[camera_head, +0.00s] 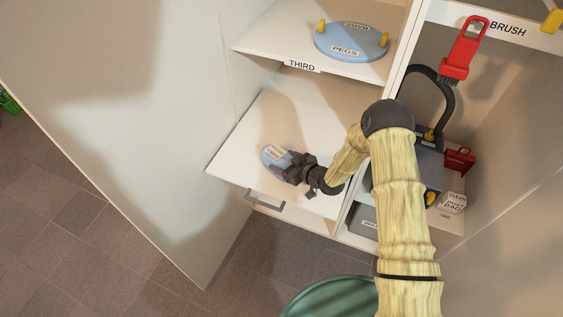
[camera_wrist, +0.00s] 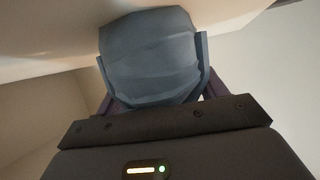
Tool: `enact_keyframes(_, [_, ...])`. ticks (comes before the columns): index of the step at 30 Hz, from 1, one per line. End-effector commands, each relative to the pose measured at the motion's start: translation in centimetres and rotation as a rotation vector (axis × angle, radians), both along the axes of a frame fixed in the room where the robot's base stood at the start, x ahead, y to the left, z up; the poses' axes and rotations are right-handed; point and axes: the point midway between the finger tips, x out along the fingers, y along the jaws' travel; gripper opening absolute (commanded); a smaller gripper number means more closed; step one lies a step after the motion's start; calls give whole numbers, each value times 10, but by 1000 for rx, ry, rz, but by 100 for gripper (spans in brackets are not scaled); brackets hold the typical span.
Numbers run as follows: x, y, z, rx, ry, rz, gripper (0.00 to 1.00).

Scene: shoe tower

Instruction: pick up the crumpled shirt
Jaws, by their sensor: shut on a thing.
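The crumpled shirt (camera_head: 273,156) shows as a light blue, rounded bundle with a pale printed label in the head view. It is over the white lower shelf (camera_head: 240,140). My gripper (camera_head: 291,166) reaches it from the right and is shut on it. In the wrist view the shirt (camera_wrist: 150,55) is a blue-grey, folded lump between the two fingers, filling the space between them. The gripper hides its near side. I cannot tell whether the shirt still touches the shelf.
Above is a shelf marked THIRD (camera_head: 302,66) with a round blue PEGS lid (camera_head: 350,42). A red brush (camera_head: 463,50) hangs at the upper right. A large white panel (camera_head: 130,120) stands at the left. A green round thing (camera_head: 335,298) is at the bottom.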

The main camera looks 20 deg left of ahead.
Motion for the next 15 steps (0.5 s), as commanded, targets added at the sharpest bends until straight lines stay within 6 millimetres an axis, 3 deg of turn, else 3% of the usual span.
enact_keyframes(8, [1,0,11,2,-2,0,46])
enact_keyframes(15, [1,0,45,2,-5,-1,46])
